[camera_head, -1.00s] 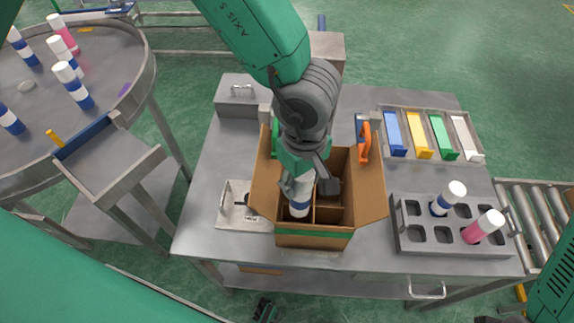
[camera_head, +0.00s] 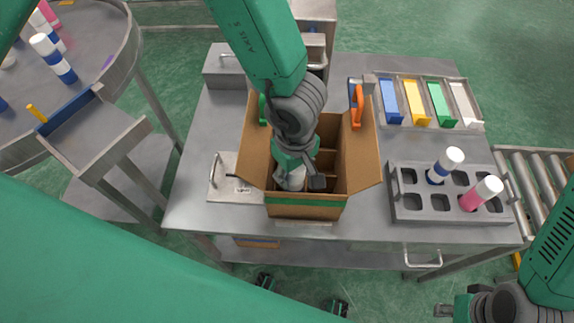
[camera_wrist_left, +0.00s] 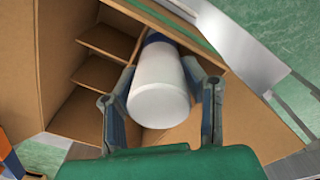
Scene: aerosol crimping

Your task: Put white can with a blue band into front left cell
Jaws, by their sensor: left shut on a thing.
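The white can with a blue band (camera_wrist_left: 160,92) is between the fingers of my left gripper (camera_wrist_left: 165,100), its white end towards the wrist camera and its blue band further down. In the head view, my left gripper (camera_head: 300,182) is down inside the cardboard box (camera_head: 305,211), at its front left, and mostly hides the can. The can is at least partly inside the front left cell; its lower end is hidden. Cardboard dividers (camera_wrist_left: 105,42) show beside it. My right gripper (camera_head: 446,311) is at the lower right, away from the box; its finger opening is unclear.
A grey rack (camera_head: 447,206) at the right holds a blue-banded can (camera_head: 446,166) and a pink can (camera_head: 481,193). Coloured bins (camera_head: 415,103) stand behind it. The box's open flaps (camera_head: 364,160) flank my left gripper. A metal plate with a handle (camera_head: 231,181) lies left of the box.

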